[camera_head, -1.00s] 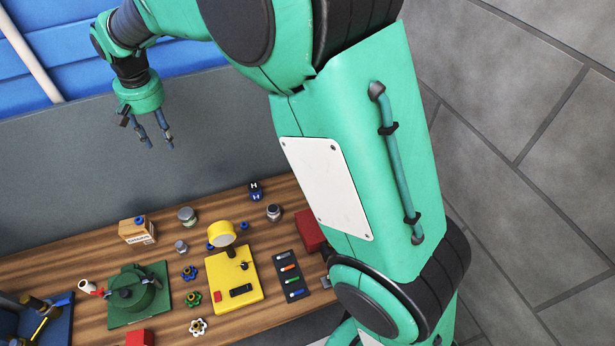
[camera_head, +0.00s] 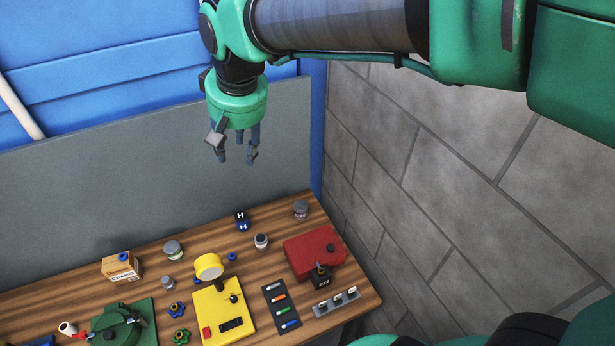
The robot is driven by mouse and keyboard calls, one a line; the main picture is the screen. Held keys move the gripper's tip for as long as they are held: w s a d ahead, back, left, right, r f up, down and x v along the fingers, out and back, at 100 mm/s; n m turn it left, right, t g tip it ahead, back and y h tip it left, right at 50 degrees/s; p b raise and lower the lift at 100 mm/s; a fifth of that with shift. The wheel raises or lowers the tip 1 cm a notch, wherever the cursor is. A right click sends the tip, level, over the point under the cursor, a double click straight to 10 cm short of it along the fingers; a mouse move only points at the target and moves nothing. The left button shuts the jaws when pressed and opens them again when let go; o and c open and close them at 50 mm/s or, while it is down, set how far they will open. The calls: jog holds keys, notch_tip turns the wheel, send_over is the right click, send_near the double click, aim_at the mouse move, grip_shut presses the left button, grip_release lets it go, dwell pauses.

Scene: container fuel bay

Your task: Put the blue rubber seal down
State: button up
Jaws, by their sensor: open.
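My gripper (camera_head: 236,156) hangs open and empty, fingers down, in front of the grey back panel and well above the workbench. A small blue ring (camera_head: 232,257) lies on the wooden bench behind the yellow device. Another small blue round piece (camera_head: 123,257) sits on top of the cardboard box (camera_head: 121,270) at the left. Either could be the blue rubber seal; I cannot tell which. Neither is touched by my gripper.
The wooden bench (camera_head: 60,290) holds a yellow device (camera_head: 235,312), a green round fixture (camera_head: 120,325), a dark strip of coloured pieces (camera_head: 281,306), a red case (camera_head: 312,251), jars and valve knobs. A block wall (camera_head: 450,190) stands right.

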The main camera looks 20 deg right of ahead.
jog(key=s+d+f, duration=0.1)
jog(key=s+d, duration=0.2)
jog(key=s, duration=0.3)
jog(key=s+d+f+t, duration=0.1)
jog(key=s+d, duration=0.3)
jog(key=s, duration=0.3)
jog(key=s+d+f+m, duration=0.1)
jog(key=s+d, duration=0.3)
jog(key=s, duration=0.3)
jog(key=shift+f+t+h, duration=0.3)
jog(key=shift+t+h, duration=0.1)
jog(key=shift+f, duration=0.15)
notch_tip(320, 180, down, 16)
jog(key=b, duration=1.6)
jog(key=shift+f+b, duration=0.15)
jog(key=shift+b, duration=0.2)
jog(key=o, duration=0.7)
jog(key=shift+o, duration=0.2)
jog(key=shift+w, duration=0.1)
